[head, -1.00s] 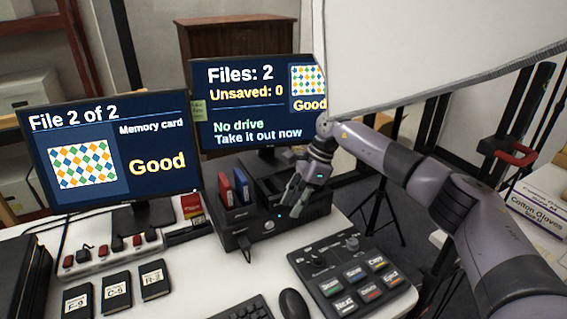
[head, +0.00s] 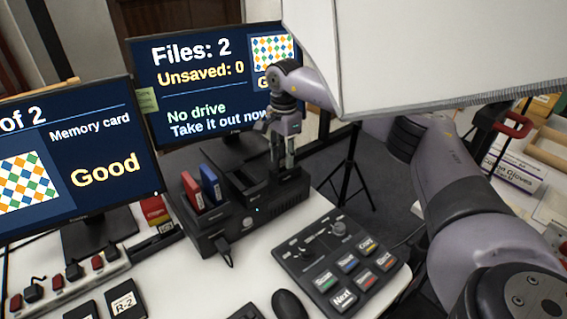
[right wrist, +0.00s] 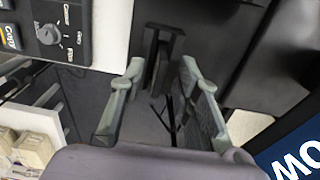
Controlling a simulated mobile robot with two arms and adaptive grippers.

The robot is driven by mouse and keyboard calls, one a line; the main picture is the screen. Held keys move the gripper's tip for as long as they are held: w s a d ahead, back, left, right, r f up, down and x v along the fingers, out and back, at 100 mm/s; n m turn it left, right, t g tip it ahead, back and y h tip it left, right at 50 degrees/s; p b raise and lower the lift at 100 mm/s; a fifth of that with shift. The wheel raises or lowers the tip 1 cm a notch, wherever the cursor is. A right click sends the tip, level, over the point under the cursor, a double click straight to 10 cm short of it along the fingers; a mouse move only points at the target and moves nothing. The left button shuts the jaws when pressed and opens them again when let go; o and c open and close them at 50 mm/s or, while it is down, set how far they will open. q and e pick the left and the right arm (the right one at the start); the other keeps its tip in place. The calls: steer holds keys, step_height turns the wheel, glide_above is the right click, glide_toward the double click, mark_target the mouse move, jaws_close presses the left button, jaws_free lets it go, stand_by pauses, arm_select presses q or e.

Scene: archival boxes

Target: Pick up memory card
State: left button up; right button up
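No memory card can be clearly made out; the words "Memory card" show on the left monitor (head: 75,160). My right gripper (head: 284,165) is at the right end of the black dock (head: 245,222), pointing down. In the right wrist view, its two fingers (right wrist: 162,75) are spread, with a dark upright piece (right wrist: 153,62) showing between or beyond their tips. I cannot tell whether they touch it. A red cartridge (head: 191,190) and a blue cartridge (head: 211,185) stand in the dock's left slots. My left gripper is not in view.
A button panel (head: 340,262) and a mouse (head: 287,304) lie in front of the dock. A black plug (head: 222,248) sits at the dock's front. The back monitor (head: 200,85) reads "No drive, Take it out now". A large white panel (head: 430,50) hangs above my right arm.

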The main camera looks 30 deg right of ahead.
steer(key=shift+f, duration=0.6)
steer(key=shift+c, duration=0.6)
jaws_close()
